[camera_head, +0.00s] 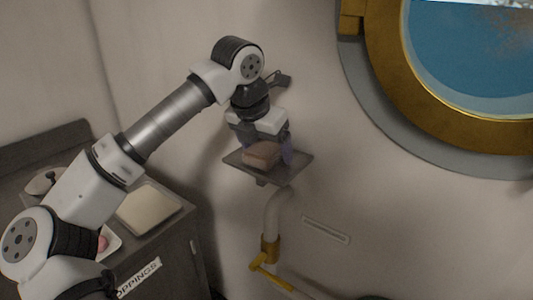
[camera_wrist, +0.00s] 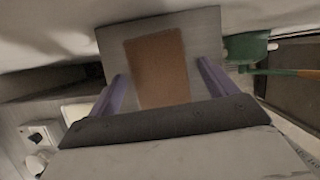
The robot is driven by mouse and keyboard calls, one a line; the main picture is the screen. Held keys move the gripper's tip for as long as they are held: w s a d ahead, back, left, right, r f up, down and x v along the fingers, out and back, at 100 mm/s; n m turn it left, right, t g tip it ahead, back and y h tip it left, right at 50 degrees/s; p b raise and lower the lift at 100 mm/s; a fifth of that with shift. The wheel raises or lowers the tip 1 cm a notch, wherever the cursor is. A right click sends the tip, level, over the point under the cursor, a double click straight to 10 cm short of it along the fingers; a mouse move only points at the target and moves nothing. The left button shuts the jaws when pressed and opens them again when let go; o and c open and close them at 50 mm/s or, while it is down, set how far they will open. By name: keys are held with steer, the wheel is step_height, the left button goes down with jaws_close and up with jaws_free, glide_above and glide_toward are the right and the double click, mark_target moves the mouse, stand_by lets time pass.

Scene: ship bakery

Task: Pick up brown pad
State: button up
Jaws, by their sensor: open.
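The brown pad (camera_head: 262,153) lies on a small grey plate (camera_head: 290,172) that stands out by the wall on a pipe. My gripper (camera_head: 268,147) is right over the plate, pointing down, with the pad at its fingers. In the wrist view the brown pad (camera_wrist: 158,66) is a flat brown rectangle on the grey plate (camera_wrist: 204,28). The two purple fingers of my gripper (camera_wrist: 160,88) stand apart, one on either side of the pad, with a gap at each side. The pad's near end is hidden behind the gripper body.
A dark counter (camera_head: 188,222) with a pale board (camera_head: 148,207) and a "toppings" label (camera_head: 138,278) is at the lower left. A pipe with a yellow handle (camera_head: 268,268) runs below the plate. A brass-rimmed porthole (camera_head: 385,60) is at the upper right. A green object (camera_wrist: 245,47) shows at right in the wrist view.

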mark_target(264, 147)
steer(key=c, duration=1.1)
steer(key=shift+o, duration=0.2)
steer(key=shift+r, duration=0.1)
steer(key=shift+r+p, duration=0.4)
step_height(264, 147, up, 20)
steer(key=shift+f+b, duration=0.2)
steer(key=shift+b, duration=0.15)
steer(key=shift+o, duration=1.2)
steer(key=shift+c, duration=0.9)
